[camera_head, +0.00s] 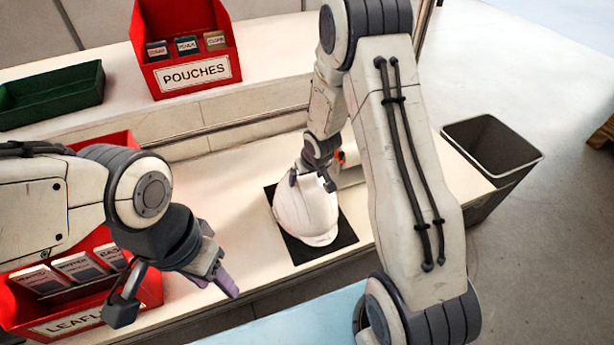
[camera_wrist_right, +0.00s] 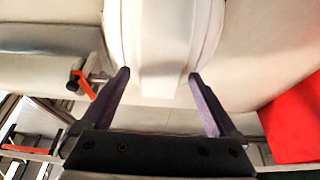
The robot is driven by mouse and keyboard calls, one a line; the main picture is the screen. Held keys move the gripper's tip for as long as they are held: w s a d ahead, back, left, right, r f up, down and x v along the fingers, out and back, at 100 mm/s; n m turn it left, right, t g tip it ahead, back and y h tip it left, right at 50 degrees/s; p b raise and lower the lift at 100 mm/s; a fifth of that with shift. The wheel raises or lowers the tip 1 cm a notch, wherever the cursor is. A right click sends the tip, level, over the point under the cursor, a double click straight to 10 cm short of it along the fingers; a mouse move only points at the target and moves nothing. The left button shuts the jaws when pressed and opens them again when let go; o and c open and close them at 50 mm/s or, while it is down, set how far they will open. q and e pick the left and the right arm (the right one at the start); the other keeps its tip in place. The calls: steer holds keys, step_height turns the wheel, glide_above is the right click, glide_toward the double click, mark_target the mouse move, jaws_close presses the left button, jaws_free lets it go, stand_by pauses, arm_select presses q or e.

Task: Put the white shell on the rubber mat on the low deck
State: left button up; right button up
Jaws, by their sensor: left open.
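The white shell (camera_head: 305,212) rests on the black rubber mat (camera_head: 342,238) on the low deck (camera_head: 225,185). Part of the mat shows around it. My right gripper (camera_head: 312,182) is at the top of the shell, its fingers spread. In the right wrist view, the fingertips (camera_wrist_right: 160,76) are apart, with the pale shell (camera_wrist_right: 165,40) just beyond them and a gap beside its central ridge. I cannot tell whether a fingertip touches it. My left gripper (camera_head: 175,298) is open and empty at the lower left, over the deck's front area.
A red POUCHES bin (camera_head: 195,72) and a green tray (camera_head: 50,97) stand on the upper shelf. A red LEAFLETS bin (camera_head: 80,322) is at the lower left, close to my left gripper. A grey waste bin (camera_head: 492,150) stands at the deck's right end.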

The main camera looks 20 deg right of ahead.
steer(key=shift+r, duration=0.3)
steer(key=s+a+r+n+p, duration=0.1)
steer(key=s+a+r+p, duration=0.15)
steer(key=r, duration=0.45)
steer(key=s+a+r+p, duration=0.1)
steer(key=s+r+p, duration=0.3)
steer(key=r, duration=0.4)
steer(key=s+a+r+n+g, duration=0.1)
steer(key=s+a+r+n, duration=0.1)
steer(key=s, duration=0.6)
steer(key=s+a+r+n+g, duration=0.2)
steer(key=s+a+r, duration=0.3)
steer(key=s, duration=0.3)
steer(key=s+a+r+n+g, duration=0.1)
steer(key=s+a+r+n, duration=0.1)
steer(key=s+a, duration=0.3)
steer(key=s+r, duration=0.1)
steer(key=s, duration=0.2)
steer(key=shift+s+a+r+g+y, duration=0.15)
steer(key=shift+a+r+g+y, duration=0.15)
steer(key=shift+r+y, duration=0.1)
